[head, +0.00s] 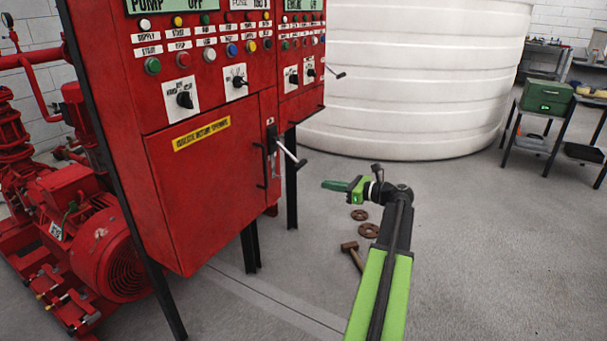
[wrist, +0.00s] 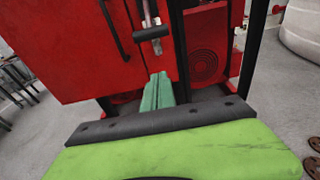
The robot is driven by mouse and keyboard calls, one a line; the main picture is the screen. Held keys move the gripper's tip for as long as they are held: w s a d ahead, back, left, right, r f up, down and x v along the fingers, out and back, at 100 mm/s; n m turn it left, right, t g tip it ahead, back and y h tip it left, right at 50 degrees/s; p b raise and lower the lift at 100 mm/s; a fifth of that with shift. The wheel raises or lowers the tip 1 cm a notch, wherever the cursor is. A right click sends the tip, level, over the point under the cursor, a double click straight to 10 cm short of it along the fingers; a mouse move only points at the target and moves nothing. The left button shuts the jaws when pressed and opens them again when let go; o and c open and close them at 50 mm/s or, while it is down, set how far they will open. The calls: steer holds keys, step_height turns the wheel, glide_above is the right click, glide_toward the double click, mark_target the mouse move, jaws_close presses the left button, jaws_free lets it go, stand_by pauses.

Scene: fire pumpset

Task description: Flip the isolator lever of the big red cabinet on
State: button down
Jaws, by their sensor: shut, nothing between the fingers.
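The big red cabinet (head: 205,170) stands on black legs at the left of the head view. Its isolator lever (head: 289,152) is a metal rod with a dark grip, sticking out from a slotted plate at the right of the lower door. In the wrist view the lever's dark grip (wrist: 151,33) shows at top centre, beyond my fingertips. My gripper (head: 336,185) has green fingers, shut and empty, pointing left toward the cabinet. It is to the right of the lever, lower in the picture and apart from it. The fingers also show in the wrist view (wrist: 157,92).
A black door handle (head: 261,166) is just left of the lever. Panel knobs and buttons sit above. A red motor pump (head: 85,230) is at left, a white tank (head: 410,80) behind. A hammer (head: 352,254) and rusty discs (head: 368,230) lie on the floor.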

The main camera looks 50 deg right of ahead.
mark_target(290, 156)
steer(key=b+x, duration=0.2)
steer(key=x, duration=0.9)
steer(key=r+p, duration=0.1)
steer(key=s+r+p, duration=0.1)
steer(key=p, duration=0.1)
steer(key=r+p, duration=0.1)
steer(key=r, duration=0.1)
steer(key=shift+s+p, duration=0.25)
steer(key=shift+p, duration=0.05)
